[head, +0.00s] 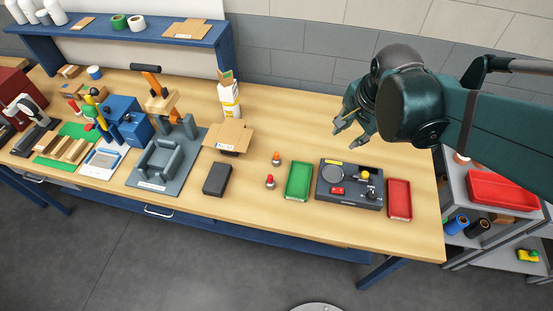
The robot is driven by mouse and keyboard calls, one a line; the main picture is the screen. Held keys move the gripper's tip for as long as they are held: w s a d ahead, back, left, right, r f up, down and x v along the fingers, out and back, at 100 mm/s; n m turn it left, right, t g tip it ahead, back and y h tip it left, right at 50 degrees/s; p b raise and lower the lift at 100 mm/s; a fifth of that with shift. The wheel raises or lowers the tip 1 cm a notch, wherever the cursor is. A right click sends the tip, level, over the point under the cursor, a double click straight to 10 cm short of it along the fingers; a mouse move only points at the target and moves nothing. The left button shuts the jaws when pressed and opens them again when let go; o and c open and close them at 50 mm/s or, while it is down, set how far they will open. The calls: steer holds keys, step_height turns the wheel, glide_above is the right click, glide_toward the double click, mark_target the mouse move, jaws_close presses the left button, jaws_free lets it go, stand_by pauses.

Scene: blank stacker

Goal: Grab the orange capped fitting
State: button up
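The orange capped fitting (276,158) stands upright on the wooden bench, behind the green tray. A similar fitting with a red cap (270,181) stands just in front of it. My gripper (349,132) is above the bench, to the right of and behind the orange capped fitting, well apart from it. Its fingers are spread with a gap between them, and nothing shows in them.
A green tray (287,181), a dark control box (334,202) with a round plate, and a red tray (399,185) stand right of the fittings. Bare bench (260,210) lies in front.

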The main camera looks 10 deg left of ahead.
steer(key=w+a+f+m+g+p, duration=0.1)
steer(key=w+a+f+m, duration=0.15)
steer(key=a, duration=0.25)
steer(key=w+a+f+m+g+p, duration=0.1)
steer(key=w+a+f+m, duration=0.15)
steer(key=a, duration=0.25)
steer(key=m+g+p, duration=0.1)
steer(key=m, duration=0.4)
glide_above(277, 153)
steer(key=shift+h, duration=0.4)
steer(key=f, duration=0.8)
steer(key=shift+s+d, duration=0.1)
steer(key=shift+d, duration=0.3)
steer(key=shift+s+a+f+m+g, duration=0.1)
steer(key=shift+a+f+m+g, duration=0.2)
steer(key=shift+a+f, duration=0.2)
steer(key=shift+f, duration=1.2)
steer(key=shift+f, duration=0.1)
steer(key=shift+f+p, duration=0.3)
steer(key=shift+f, duration=2.25)
steer(key=shift+c, duration=0.7)
jaws_close()
